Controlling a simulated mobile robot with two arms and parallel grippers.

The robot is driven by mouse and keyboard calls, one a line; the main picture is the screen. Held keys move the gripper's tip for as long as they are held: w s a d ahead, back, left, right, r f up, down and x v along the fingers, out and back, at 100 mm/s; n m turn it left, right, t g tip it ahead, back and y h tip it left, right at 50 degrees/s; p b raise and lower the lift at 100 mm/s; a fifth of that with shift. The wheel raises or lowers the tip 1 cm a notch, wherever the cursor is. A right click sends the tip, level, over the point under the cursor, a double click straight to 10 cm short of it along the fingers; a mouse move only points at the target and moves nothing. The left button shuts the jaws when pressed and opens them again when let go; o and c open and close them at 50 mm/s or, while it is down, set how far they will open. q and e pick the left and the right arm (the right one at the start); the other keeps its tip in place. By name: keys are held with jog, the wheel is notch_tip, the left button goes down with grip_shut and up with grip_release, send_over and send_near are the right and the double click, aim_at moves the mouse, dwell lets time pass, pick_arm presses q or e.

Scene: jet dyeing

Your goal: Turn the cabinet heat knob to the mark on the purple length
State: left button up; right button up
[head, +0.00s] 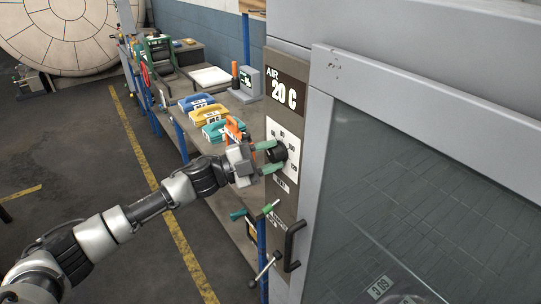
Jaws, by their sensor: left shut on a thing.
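The grey cabinet (420,40) fills the right side, with a large dark glass door (430,180). Its narrow front panel carries a sign reading "AIR 20 C" (286,93). Below the sign is a white dial plate (292,134) with printed marks, and the black heat knob (280,152) sits on it. My left gripper (272,158) has its green fingers shut on the knob, one above and one below. The gripper hides part of the dial, so the knob's setting cannot be read. No purple length can be made out. My right gripper is not in view.
A bench behind holds blue (195,101), yellow (208,115) and teal (222,129) labelled items and a small display unit (250,80). A black door handle (293,246) and a green-tipped lever (268,208) stick out below the dial.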

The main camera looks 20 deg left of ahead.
pick_arm(q)
jog(key=shift+m+g, duration=0.3)
jog(key=shift+m, duration=0.2)
jog(key=o, duration=0.9)
jog(key=shift+o, duration=0.2)
jog(key=shift+s+a+f, duration=0.15)
jog(key=shift+a, duration=0.1)
jog(key=b+v, duration=0.4)
jog(key=v, duration=0.6)
jog(key=shift+s, duration=0.15)
